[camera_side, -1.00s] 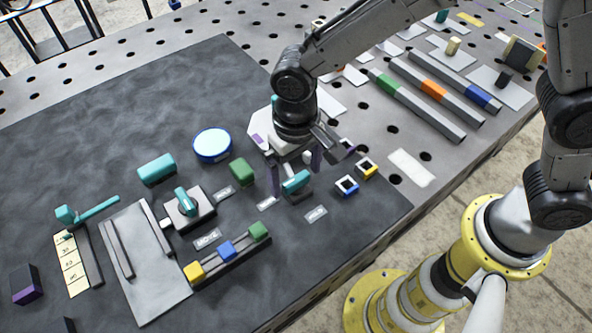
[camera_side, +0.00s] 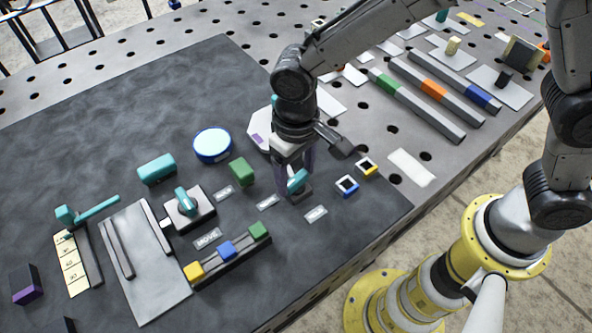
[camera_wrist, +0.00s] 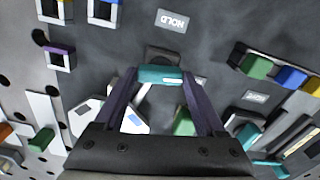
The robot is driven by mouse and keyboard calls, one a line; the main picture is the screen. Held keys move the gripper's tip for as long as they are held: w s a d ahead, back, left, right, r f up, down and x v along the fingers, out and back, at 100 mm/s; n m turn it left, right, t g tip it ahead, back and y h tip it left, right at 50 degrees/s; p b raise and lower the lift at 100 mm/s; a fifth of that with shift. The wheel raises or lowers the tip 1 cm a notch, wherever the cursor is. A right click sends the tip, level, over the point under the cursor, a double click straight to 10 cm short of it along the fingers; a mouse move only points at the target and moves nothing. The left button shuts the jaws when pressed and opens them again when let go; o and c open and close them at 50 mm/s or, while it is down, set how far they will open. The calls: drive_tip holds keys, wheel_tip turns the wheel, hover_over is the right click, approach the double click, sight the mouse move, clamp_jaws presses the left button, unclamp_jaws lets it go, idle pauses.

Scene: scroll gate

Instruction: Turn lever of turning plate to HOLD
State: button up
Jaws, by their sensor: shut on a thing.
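The teal lever (camera_side: 299,178) stands on a small dark base (camera_side: 300,195) on the dark mat, and my gripper (camera_side: 294,184) is around it from above. In the wrist view the teal lever (camera_wrist: 160,76) lies crosswise between the two fingertips, and my gripper (camera_wrist: 158,82) is shut on it. The dark base (camera_wrist: 165,55) shows just beyond it. The HOLD label (camera_wrist: 172,21) is upside down beyond the lever in the wrist view. A pale label (camera_side: 316,214) lies beside the base in the side view, too small to read. The fingers partly hide the lever there.
A green block (camera_side: 241,172) stands left of my gripper. Two small square frames, one blue (camera_side: 347,186) and one yellow (camera_side: 367,167), lie to its right.

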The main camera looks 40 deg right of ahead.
drive_tip(key=n, duration=0.4)
drive_tip(key=shift+n, duration=0.3)
drive_tip(key=n, duration=0.3)
drive_tip(key=shift+r+n, duration=0.1)
drive_tip(key=shift+n, duration=0.2)
drive_tip(key=n, duration=0.4)
drive_tip(key=shift+n, duration=1.9)
drive_tip(key=o, duration=1.3)
wheel_tip(320, 180, up, 14)
drive_tip(key=shift+f, duration=0.1)
